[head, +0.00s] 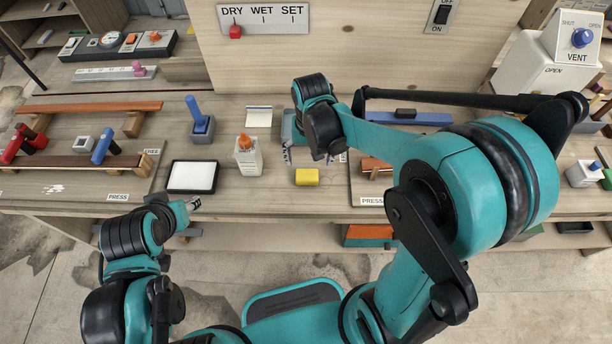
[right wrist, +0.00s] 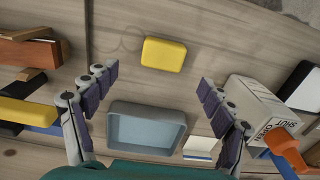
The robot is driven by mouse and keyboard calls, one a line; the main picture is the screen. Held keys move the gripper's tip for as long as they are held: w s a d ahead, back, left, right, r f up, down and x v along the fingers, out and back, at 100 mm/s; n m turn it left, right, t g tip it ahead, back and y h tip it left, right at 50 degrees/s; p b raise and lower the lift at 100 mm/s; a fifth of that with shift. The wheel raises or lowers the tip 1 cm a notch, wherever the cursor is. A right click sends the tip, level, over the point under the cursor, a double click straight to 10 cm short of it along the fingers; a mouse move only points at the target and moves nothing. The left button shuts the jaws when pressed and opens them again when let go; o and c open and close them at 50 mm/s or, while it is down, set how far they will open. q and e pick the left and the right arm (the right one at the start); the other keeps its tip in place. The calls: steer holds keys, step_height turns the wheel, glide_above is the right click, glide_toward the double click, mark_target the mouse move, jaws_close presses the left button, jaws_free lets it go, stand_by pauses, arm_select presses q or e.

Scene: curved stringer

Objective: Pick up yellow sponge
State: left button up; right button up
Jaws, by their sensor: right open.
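The yellow sponge (head: 307,177) lies on the workbench near its front edge, and it also shows in the right wrist view (right wrist: 164,54). My right gripper (head: 312,156) is open and empty above the bench, just behind the sponge in the head view. In the right wrist view the open fingers (right wrist: 160,78) stand apart, with the sponge beyond their tips and roughly centred between them. My left gripper (head: 193,203) is low at the bench's front edge, left of the sponge; its jaw state is unclear.
A grey-blue tray (right wrist: 146,138) sits behind the sponge, under my right gripper. A wooden press board (head: 363,190) is to the right.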

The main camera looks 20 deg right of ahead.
mark_target(307, 174)
step_height(307, 174, down, 3)
steer(key=shift+d+r+b, duration=0.1)
steer(key=shift+d+b, duration=0.05)
steer(key=shift+b, duration=0.4)
steer(key=shift+a+f+b, duration=0.2)
steer(key=shift+f+b, duration=0.15)
steer(key=shift+f, duration=0.4)
steer(key=f, duration=0.1)
steer(key=f+b, duration=0.2)
steer(key=f, duration=0.1)
steer(key=shift+a, duration=0.25)
steer(key=shift+r, duration=0.1)
steer(key=c, duration=1)
